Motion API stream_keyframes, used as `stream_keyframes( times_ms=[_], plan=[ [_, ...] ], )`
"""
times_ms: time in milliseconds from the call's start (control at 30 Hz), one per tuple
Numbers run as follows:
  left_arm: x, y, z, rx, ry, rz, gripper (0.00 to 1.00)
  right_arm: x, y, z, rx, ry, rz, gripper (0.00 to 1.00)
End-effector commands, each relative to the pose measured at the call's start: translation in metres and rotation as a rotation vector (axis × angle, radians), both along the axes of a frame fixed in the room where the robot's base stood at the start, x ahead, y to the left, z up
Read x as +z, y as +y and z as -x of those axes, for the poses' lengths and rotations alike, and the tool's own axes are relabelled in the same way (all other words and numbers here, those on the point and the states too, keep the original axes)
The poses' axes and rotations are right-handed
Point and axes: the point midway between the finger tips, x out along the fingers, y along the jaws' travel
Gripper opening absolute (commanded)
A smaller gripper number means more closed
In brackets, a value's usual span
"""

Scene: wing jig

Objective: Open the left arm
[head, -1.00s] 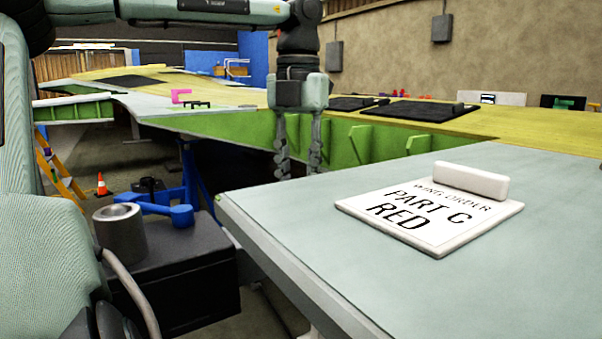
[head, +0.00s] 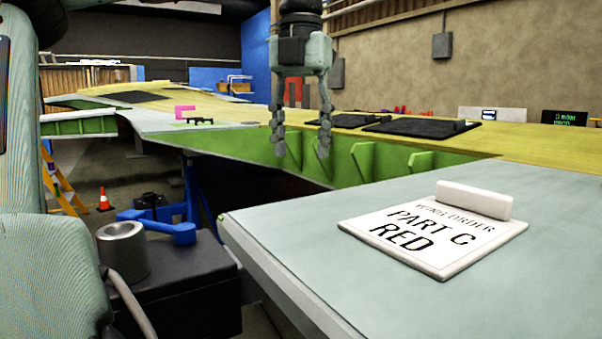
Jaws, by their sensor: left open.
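My left gripper (head: 301,150) hangs down in the upper middle of the head view. Its two grey fingers are apart, with nothing between them. In the picture it overlaps the green ribbed edge of the wing (head: 345,165); I cannot tell its exact distance from it. My right gripper is not in view.
A black box (head: 185,285) with a metal cup (head: 122,250) and a blue tool (head: 165,228) stands at lower left. An orange cone (head: 104,200) stands on the floor.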

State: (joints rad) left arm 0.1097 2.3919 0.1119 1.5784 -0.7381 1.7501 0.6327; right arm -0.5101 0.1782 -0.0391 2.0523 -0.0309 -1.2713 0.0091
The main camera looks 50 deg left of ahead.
Motion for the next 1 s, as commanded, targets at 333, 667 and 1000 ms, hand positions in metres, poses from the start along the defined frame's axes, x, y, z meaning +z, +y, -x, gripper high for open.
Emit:
stream_keyframes(
  times_ms=[333, 667, 1000],
  plan=[
    [0.037, 0.000, 0.000, -0.001, -0.001, 0.001, 0.50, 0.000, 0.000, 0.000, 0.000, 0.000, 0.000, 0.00],
    [0.038, 0.000, 0.000, -0.001, 0.000, 0.000, 0.50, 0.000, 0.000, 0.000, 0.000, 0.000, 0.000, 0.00],
    [0.037, -0.001, 0.000, 0.003, -0.010, 0.014, 0.50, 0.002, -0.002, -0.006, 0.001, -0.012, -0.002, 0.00]
  ],
)
